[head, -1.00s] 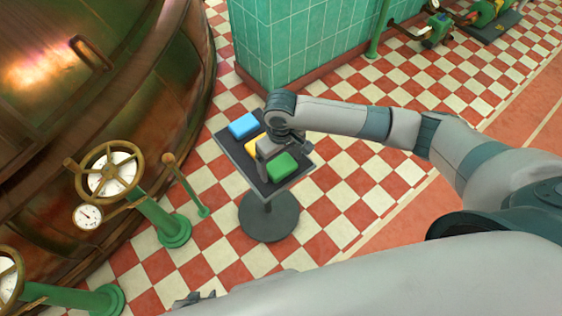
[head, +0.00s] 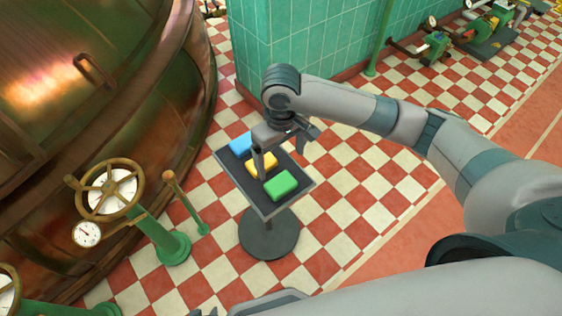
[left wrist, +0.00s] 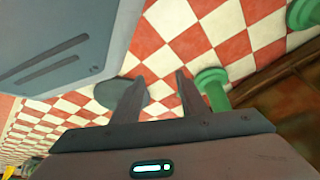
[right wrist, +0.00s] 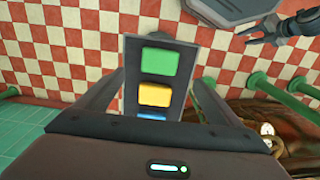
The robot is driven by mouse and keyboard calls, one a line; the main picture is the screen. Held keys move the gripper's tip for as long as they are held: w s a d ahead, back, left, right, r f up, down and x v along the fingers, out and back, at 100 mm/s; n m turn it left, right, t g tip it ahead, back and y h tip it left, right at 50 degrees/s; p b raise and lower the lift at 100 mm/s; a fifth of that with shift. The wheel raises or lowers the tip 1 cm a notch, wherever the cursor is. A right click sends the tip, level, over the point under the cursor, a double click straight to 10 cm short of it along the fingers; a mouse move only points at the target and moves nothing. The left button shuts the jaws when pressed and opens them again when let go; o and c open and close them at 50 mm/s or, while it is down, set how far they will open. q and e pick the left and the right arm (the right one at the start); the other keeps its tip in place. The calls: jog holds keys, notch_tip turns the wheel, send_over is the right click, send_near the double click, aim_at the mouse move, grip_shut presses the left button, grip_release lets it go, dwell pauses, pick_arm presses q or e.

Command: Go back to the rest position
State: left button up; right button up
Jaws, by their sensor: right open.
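My right gripper (head: 282,160) hangs above a small stand with a dark tilted top (head: 262,204). Its jaws are apart and empty, as the right wrist view (right wrist: 157,76) also shows. On the top sit a blue button (head: 240,143), a yellow button (head: 262,163) and a green button (head: 281,185). The gripper partly covers the blue and yellow ones in the head view and appears clear of them. My left gripper (left wrist: 159,76) is open with nothing between its fingers in the left wrist view.
A large copper kettle (head: 90,120) fills the left. A handwheel valve (head: 112,188) and a gauge (head: 87,233) stand in front of it on green pipes. A green tiled pillar (head: 320,40) rises behind the stand. The checkered floor right of the stand is clear.

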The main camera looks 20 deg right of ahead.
pick_arm(q)
jog(key=shift+s+a+f, duration=0.1)
jog(key=shift+a, duration=0.45)
pick_arm(e)
jog(key=s+a+f+t+y, duration=0.2)
jog(key=s+a+f+y, duration=0.2)
jog(key=s+a+f, duration=0.4)
jog(key=s+d+f+m+t+h, duration=0.1)
jog(key=s+d+f+h, duration=0.1)
jog(key=s+d, duration=0.6)
jog(key=s+d+f+m+t+h, duration=0.1)
jog(key=s+d+f+h, duration=0.1)
jog(key=s+d, duration=0.6)
pick_arm(q)
jog(key=shift+w+d+r+t+p, duration=0.25)
jog(key=shift+w+d+p, duration=0.15)
jog(key=shift+d, duration=0.1)
jog(key=shift+w+d+r+t+p, duration=0.3)
jog(key=shift+w+d, duration=0.1)
jog(key=shift+d, duration=0.1)
pick_arm(e)
jog(key=w+a+f, duration=0.1)
jog(key=f, duration=1.5)
jog(key=a+f+t+y, duration=0.1)
jog(key=a+f, duration=0.1)
jog(key=f, duration=1.4)
jog(key=shift+w+a, duration=0.2)
jog(key=shift+w, duration=0.15)
